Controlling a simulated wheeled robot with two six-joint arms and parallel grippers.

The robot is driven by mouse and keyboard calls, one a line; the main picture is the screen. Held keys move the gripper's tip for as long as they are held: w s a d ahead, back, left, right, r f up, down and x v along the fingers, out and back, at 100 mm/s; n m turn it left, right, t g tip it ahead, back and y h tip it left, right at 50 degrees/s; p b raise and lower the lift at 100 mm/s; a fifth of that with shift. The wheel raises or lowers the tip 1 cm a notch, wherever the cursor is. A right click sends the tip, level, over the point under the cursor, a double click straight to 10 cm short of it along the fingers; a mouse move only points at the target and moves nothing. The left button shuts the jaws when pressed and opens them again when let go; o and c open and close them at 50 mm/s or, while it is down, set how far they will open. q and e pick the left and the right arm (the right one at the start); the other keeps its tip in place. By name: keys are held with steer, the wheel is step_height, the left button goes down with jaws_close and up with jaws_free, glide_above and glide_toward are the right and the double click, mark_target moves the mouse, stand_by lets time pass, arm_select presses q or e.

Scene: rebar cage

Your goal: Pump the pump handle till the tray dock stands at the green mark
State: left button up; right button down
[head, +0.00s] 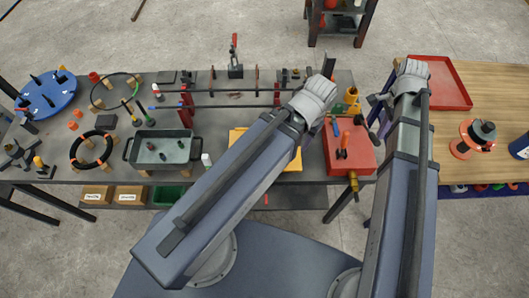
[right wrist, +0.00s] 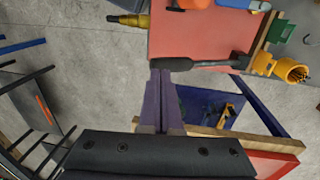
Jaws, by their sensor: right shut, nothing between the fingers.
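A black lever with a thick dark grip, which looks like the pump handle (right wrist: 205,64), lies along the edge of a red surface (right wrist: 195,38) in the right wrist view. My right gripper (right wrist: 161,73) has its purple fingers shut and empty, with tips right by the grip end; I cannot tell if they touch. In the head view my right gripper (head: 377,113) is beside the red box (head: 352,160), partly hidden by its arm. My left gripper (head: 318,92) is left of and above that box, fingers hidden. I cannot make out the tray dock or green mark.
A grey bin (head: 163,150), a blue disc (head: 46,93), black rings and bars crowd the bench at left. A red tray (head: 447,84) and an orange reel (head: 474,138) are on the wooden table at right. A brass fitting (head: 353,183) sticks out at the box's front.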

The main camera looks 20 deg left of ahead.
mark_target(378, 144)
steer(key=shift+s+d+f+b, duration=0.15)
steer(key=shift+s+f+b, duration=0.15)
steer(key=shift+f+b, duration=0.3)
steer(key=shift+s+d+f+b, duration=0.1)
steer(key=shift+s+f+b, duration=0.25)
steer(key=shift+f+b, duration=0.3)
steer(key=shift+s+d+f+b, duration=0.1)
steer(key=shift+s+f+b, duration=0.15)
steer(key=shift+f+b, duration=0.4)
steer(key=shift+s+f+b, duration=0.2)
steer(key=shift+f+b, duration=0.45)
steer(key=shift+f, duration=0.1)
